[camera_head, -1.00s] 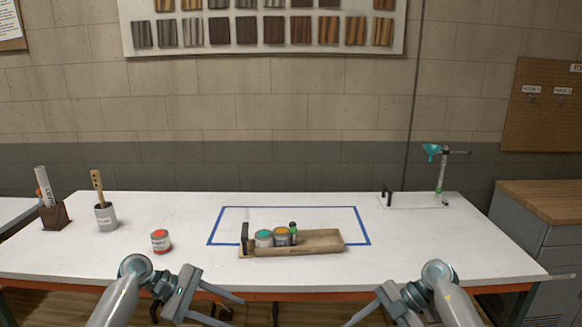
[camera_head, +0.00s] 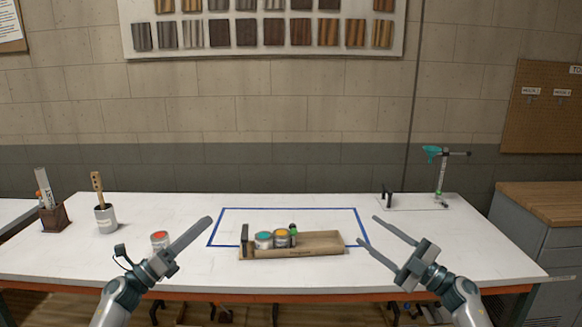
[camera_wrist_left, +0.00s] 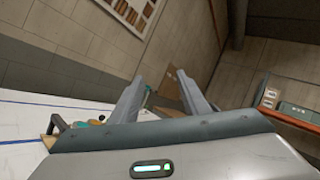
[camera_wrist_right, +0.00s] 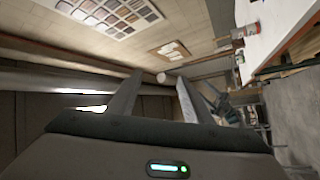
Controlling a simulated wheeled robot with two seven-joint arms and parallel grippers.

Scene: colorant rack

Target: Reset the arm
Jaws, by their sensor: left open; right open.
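My left gripper (camera_head: 188,243) is raised at the front left of the white table, its fingers pointing up and right. In the left wrist view its two fingers (camera_wrist_left: 158,92) are apart with nothing between them. My right gripper (camera_head: 386,243) is raised at the front right, its fingers apart and pointing up and left. In the right wrist view its fingers (camera_wrist_right: 155,95) are also apart and empty. Both grippers stand clear of the wooden tray (camera_head: 318,243), one on each side of it.
A red-topped can (camera_head: 159,238) is partly behind my left gripper. A brush cup (camera_head: 105,218) stands at left, a stand (camera_head: 441,180) at back right. The table (camera_head: 160,207) is clear behind the blue outline.

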